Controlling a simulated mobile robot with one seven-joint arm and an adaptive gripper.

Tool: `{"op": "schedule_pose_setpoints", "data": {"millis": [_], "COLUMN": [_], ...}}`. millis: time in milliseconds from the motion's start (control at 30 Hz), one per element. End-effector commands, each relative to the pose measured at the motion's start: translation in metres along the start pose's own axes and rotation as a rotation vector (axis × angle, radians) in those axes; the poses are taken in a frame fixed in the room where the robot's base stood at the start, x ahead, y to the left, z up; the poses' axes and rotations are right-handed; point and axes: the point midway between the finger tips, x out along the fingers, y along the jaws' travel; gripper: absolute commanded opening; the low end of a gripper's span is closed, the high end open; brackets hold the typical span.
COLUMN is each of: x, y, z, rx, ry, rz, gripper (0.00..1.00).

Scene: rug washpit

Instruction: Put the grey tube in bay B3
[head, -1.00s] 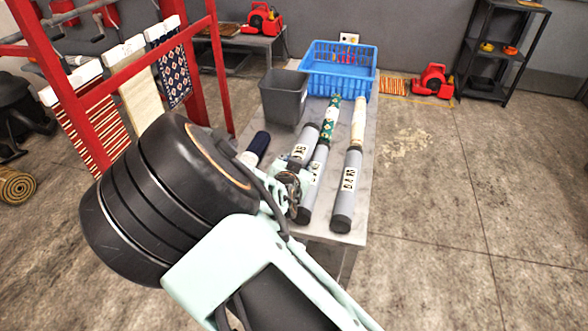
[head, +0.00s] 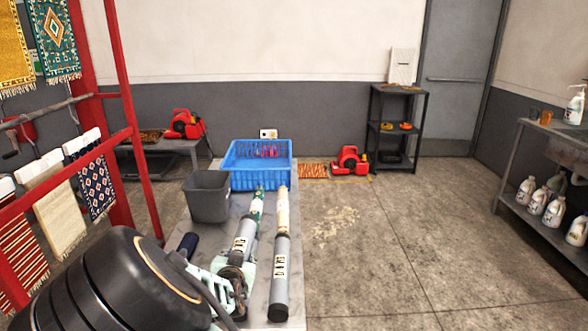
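Two grey tubes lie side by side on a long pale table. The left grey tube (head: 242,240) has a green patterned rolled rug (head: 257,205) at its far end and a label on its side. The right grey tube (head: 281,265) has a cream roll (head: 283,210) at its far end, a label and a black cap. My gripper (head: 228,284) is low over the near end of the left tube, partly hidden behind my dark arm. Whether its fingers are closed on that tube cannot be made out. No bay marked B3 can be read in view.
The table (head: 262,285) also carries a grey bin (head: 208,200), a blue crate (head: 258,178) and a dark blue roll (head: 188,246). A red rack (head: 130,130) with hanging rugs stands at left. The floor at right is open up to a bench (head: 545,155) with bottles.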

Motion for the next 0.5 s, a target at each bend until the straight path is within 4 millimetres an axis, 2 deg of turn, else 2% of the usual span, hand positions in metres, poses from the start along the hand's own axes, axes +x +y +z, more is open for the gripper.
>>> {"op": "schedule_pose_setpoints", "data": {"millis": [33,167,300,500], "x": [-0.003,-0.01,-0.025,-0.057], "y": [0.008,0.037,0.081,0.147], "z": [-0.021,-0.067,-0.123,-0.196], "rx": [0.01,0.025,0.04,0.059], "ry": [0.011,0.015,0.019,0.028], "rz": [0.007,0.029,0.055,0.09], "gripper": [0.0,0.0,0.0,0.0]}}
